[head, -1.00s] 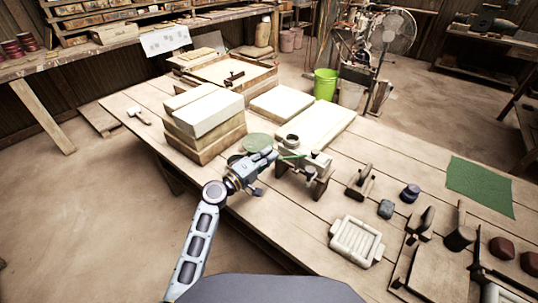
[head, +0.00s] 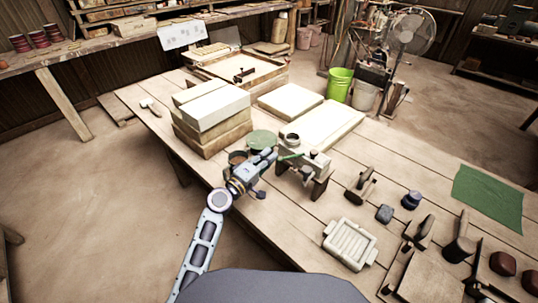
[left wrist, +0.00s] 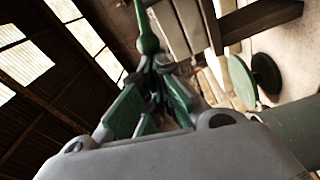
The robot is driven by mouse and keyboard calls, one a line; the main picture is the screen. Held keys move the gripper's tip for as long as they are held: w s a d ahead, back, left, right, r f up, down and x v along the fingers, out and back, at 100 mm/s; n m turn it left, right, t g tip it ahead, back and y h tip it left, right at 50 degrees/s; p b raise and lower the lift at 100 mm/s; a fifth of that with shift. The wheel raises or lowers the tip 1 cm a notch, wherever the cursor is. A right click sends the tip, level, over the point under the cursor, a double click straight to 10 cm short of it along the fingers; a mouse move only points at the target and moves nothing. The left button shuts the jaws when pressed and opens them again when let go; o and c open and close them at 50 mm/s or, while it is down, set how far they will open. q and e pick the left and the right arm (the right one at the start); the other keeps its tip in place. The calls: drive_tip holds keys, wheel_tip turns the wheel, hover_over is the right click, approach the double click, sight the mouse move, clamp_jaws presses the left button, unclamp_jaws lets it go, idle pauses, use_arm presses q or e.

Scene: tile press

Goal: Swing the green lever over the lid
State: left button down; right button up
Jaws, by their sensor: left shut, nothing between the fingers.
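The tile press (head: 303,168) stands on the long plank table, just right of my left gripper. Its thin green lever (head: 291,156) lies nearly level across the press top, its near end by my fingertips. My left gripper (head: 272,155) is shut and empty beside that end; contact cannot be told. In the left wrist view the shut fingertips (left wrist: 160,66) are just below a green rod with a rounded knob (left wrist: 148,42), which looks like the lever. The lid cannot be made out clearly. My right gripper is out of view.
A green disc (head: 262,139) lies behind my gripper. Stacked boxes (head: 212,106) stand to the left and pale slabs (head: 330,124) behind the press. A wooden block tool (head: 360,186) and a ribbed white tray (head: 350,243) are to the right.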

sight(278, 160)
use_arm(q)
drive_tip(key=shift+n+t+y, duration=0.4)
drive_tip(key=shift+y, duration=0.2)
drive_tip(key=shift+s+d+p, duration=0.25)
drive_tip(key=shift+s, duration=0.45)
drive_tip(key=shift+s+d+p, duration=0.2)
drive_tip(key=shift+s+d, duration=0.1)
drive_tip(key=shift+s, duration=0.4)
drive_tip(key=shift+s+d+p, duration=0.25)
drive_tip(key=shift+s, duration=0.45)
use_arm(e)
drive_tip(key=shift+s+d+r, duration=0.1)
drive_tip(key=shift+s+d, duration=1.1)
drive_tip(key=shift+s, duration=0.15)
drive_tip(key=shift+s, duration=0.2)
